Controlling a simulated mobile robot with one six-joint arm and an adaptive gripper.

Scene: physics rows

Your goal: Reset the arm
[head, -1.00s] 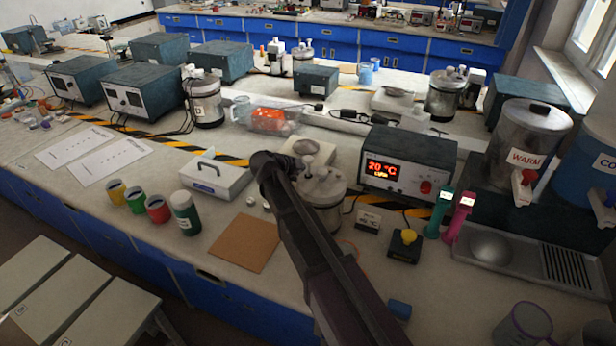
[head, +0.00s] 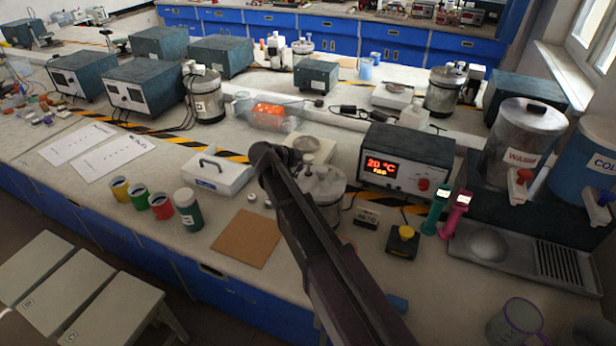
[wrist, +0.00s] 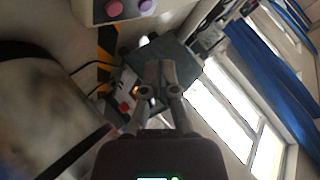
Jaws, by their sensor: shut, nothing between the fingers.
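My gripper shows in the wrist view (wrist: 160,68), with its fingers together and nothing between them. Behind the fingers are a teal-grey box-shaped unit, a striped yellow-black band and bright windows, all tilted. In the head view my dark arm reaches up from the bottom edge over the bench (head: 265,290). It partly hides a steel vessel (head: 328,190). My gripper cannot be made out in the head view.
A heater unit with a red 20 °C display (head: 405,160) stands right of the arm. A brown board (head: 246,238), a white handled box (head: 217,175) and several coloured jars (head: 188,210) are left. A WARM urn (head: 522,145) and drip tray (head: 490,245) stand right.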

